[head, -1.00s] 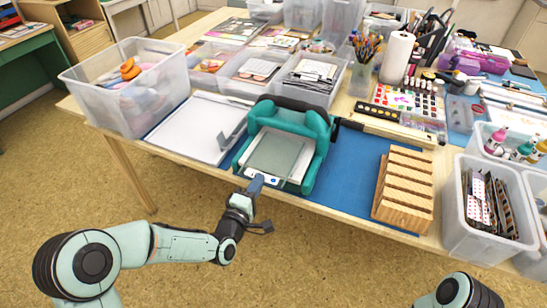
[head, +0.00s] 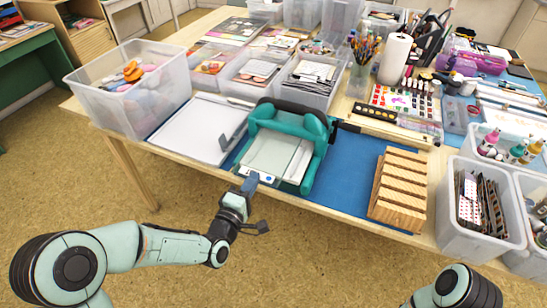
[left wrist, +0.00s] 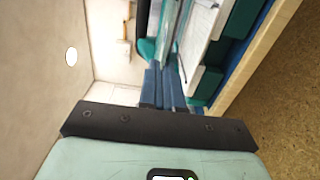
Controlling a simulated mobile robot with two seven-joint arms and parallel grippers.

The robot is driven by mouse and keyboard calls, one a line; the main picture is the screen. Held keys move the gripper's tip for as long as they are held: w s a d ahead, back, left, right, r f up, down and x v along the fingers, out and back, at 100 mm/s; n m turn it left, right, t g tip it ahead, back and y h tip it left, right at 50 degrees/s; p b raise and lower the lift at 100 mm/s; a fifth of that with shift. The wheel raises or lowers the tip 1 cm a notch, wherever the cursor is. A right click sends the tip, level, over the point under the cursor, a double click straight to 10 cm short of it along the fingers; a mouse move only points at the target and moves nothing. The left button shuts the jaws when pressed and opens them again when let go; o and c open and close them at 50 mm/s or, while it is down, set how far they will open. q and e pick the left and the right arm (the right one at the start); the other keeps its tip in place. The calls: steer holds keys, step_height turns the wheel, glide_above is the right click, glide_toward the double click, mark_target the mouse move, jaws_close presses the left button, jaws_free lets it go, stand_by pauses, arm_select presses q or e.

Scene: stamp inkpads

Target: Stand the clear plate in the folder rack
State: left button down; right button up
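The clear plate (head: 272,158) is a thin, see-through sheet lying flat on the bed of a teal press (head: 318,140). Its outline is faint against the pale bed. My left gripper (head: 250,182) is at the front edge of the press. In the left wrist view its two blue fingers (left wrist: 164,88) are close together at the plate's front edge and seem shut on it; the thin edge between them is hard to see. The wooden folder rack (head: 401,187), with several slots, stands right of the press. My right gripper is out of view; only a piece of that arm shows.
A blue mat (head: 347,192) lies between press and rack. A white board (head: 192,128) lies left of the press, beside a clear bin (head: 128,95). A bin of cards (head: 478,218) stands close right of the rack. Boxes and art supplies fill the back.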

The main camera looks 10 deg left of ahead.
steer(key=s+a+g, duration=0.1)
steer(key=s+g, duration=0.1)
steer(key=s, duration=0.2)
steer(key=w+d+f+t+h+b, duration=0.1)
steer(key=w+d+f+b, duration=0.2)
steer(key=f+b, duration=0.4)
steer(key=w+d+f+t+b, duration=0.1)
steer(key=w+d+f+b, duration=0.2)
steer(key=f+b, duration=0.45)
arm_select(q)
steer(key=r+b+v, duration=0.1)
steer(key=r+v, duration=0.2)
steer(key=v, duration=1.4)
steer(key=shift+s+b, duration=0.2)
steer(key=shift+b, duration=0.15)
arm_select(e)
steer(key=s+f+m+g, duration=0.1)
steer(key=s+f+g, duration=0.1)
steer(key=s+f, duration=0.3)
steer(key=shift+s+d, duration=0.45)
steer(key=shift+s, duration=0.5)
arm_select(q)
steer(key=shift+f, duration=0.1)
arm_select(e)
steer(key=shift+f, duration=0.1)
